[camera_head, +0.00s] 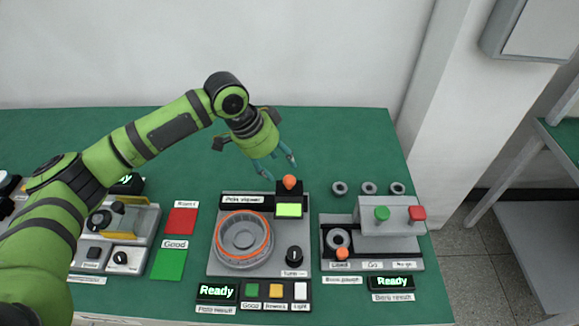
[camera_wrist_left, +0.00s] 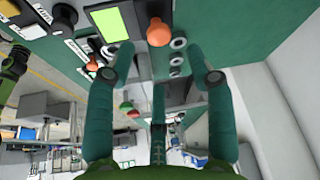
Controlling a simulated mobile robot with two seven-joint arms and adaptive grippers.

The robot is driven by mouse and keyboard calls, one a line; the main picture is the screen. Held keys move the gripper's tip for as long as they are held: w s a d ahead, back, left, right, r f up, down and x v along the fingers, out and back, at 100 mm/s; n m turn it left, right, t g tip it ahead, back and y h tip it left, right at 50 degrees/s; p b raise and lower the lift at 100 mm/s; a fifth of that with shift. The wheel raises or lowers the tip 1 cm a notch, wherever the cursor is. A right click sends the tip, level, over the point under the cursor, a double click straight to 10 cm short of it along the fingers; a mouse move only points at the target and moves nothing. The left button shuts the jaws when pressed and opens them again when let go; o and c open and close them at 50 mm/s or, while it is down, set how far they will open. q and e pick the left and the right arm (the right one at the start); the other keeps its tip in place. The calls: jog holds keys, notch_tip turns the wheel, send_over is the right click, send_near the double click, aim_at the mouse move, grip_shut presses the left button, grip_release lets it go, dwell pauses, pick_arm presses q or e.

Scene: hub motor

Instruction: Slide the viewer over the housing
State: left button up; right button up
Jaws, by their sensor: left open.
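The viewer (camera_head: 289,209) is a dark block with a lit lime-green window and an orange ball knob (camera_head: 289,182) on its back end. It stands at the back right of the grey motor station. The round grey housing (camera_head: 243,262) with an orange ring sits to its front left, not under the viewer. My left gripper (camera_head: 279,168) is open and empty, just behind and above the knob, fingers pointing down. In the left wrist view, the knob (camera_wrist_left: 158,32) and the viewer's green window (camera_wrist_left: 112,20) lie beyond my open fingers (camera_wrist_left: 161,68). My right gripper is not in view.
A gauge station (camera_head: 371,262) with green and red knobs stands to the right, with several grey rings (camera_head: 368,188) behind it. A black dial (camera_head: 294,256) is right of the housing. Red (camera_head: 181,221) and green (camera_head: 169,265) pads lie left. The green table (camera_head: 345,135) is clear behind.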

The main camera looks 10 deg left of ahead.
aim_at(289, 179)
pick_arm(q)
jog(key=p+x, duration=0.1)
jog(key=x, duration=0.5)
jog(key=shift+p, duration=0.3)
jog(key=shift+d+f, duration=0.2)
jog(key=shift+f, duration=0.1)
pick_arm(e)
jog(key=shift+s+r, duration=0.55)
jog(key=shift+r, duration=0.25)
pick_arm(q)
grip_shut()
